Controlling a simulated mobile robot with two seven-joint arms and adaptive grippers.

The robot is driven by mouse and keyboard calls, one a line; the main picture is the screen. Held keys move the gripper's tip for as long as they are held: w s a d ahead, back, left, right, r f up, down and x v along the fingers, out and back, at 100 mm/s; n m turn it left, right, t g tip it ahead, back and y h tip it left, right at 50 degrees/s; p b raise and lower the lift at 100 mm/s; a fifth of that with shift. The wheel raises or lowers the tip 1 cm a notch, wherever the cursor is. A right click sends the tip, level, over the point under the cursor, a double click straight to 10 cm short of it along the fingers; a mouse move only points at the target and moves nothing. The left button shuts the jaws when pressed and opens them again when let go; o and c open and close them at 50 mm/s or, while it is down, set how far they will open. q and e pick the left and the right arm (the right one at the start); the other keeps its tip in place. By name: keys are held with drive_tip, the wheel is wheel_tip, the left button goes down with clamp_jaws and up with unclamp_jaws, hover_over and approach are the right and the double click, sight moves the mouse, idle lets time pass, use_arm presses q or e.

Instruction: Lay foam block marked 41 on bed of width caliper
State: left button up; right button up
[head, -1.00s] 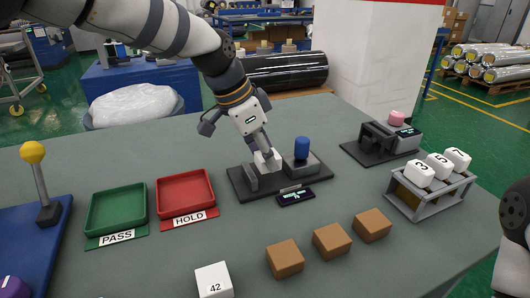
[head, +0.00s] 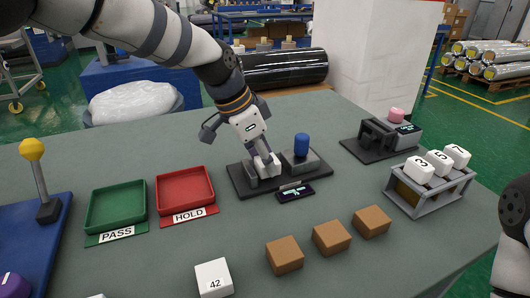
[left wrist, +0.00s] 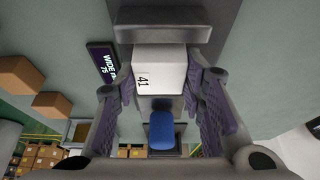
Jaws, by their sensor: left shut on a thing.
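The white foam block marked 41 (left wrist: 158,72) is between the fingers of my left gripper (left wrist: 163,100), its number facing the left wrist camera. In the head view my left gripper (head: 263,166) is shut on this block, low over the bed of the width caliper (head: 240,184). The caliper has a dark base, a grey upright at left and a grey block with a blue knob (head: 301,145) at right. Its small display (head: 294,193) is lit; in the left wrist view it seems to read WIDE 75. Whether the block touches the bed cannot be told. My right gripper is out of view.
A green PASS tray (head: 115,207) and a red HOLD tray (head: 184,192) are left of the caliper. A block marked 42 (head: 213,277) and three brown blocks (head: 331,238) lie in front. A rack (head: 427,196) with white numbered blocks and another device (head: 380,140) stand right.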

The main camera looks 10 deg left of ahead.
use_arm(q)
drive_tip(key=shift+f, duration=0.4)
drive_tip(key=o, duration=1)
drive_tip(key=v, duration=1.2)
